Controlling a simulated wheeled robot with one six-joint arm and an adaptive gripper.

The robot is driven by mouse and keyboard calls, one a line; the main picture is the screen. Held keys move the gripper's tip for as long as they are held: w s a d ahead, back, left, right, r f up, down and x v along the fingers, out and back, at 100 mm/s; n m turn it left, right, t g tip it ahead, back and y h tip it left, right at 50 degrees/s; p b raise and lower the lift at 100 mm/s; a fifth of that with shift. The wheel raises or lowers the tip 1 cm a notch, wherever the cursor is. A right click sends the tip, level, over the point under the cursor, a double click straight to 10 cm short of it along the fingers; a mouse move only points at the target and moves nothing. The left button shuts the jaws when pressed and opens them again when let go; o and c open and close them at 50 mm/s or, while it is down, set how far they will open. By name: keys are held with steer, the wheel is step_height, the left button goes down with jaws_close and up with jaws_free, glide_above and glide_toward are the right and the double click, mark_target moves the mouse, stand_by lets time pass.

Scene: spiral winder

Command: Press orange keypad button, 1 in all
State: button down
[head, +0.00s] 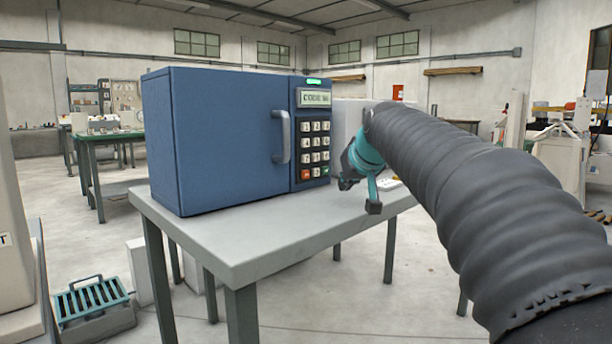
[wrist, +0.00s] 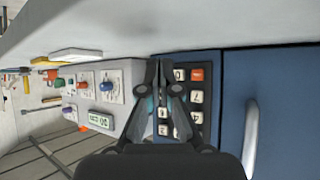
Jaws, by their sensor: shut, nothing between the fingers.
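A blue cabinet (head: 225,140) stands on a grey table (head: 270,232), with a dark keypad panel on its right front. The orange button (head: 306,174) is at the keypad's bottom left, and a green button (head: 325,170) is at its bottom right. My gripper (head: 345,184) is shut and empty, just right of the keypad in the head view. In the wrist view, the keypad appears turned. The orange button (wrist: 197,74) is right of my gripper's fingertips (wrist: 163,66) there, uncovered. The fingers hide part of the keypad, and I cannot see the green button there.
A grey handle (head: 282,137) juts from the cabinet door, left of the keypad. A small display (head: 314,98) and a lit green strip sit above the keys. In the wrist view, a light panel with coloured knobs (wrist: 107,87) stands beside the cabinet.

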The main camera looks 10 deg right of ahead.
mark_target(305, 174)
steer(key=shift+w+a, duration=0.1)
steer(key=w+a+p, duration=0.2)
steer(key=w, duration=0.1)
steer(key=w+a+p, duration=0.1)
steer(key=w+a, duration=0.1)
steer(key=shift+w+r, duration=0.1)
steer(key=shift+w, duration=0.05)
steer(key=shift+w+a+p, duration=0.55)
steer(key=shift+w+p, duration=0.05)
steer(key=shift+w, duration=0.2)
steer(key=shift+w, duration=0.1)
stand_by(0.9)
steer(key=shift+w+a, duration=0.2)
steer(key=shift+w, duration=0.05)
steer(key=shift+w+a+p, duration=0.25)
steer(key=shift+w+p, duration=0.05)
steer(key=shift+p, duration=0.25)
stand_by(0.6)
steer(key=shift+s+d, duration=0.1)
stand_by(0.4)
steer(key=shift+s+d+b, duration=0.4)
steer(key=shift+s, duration=0.15)
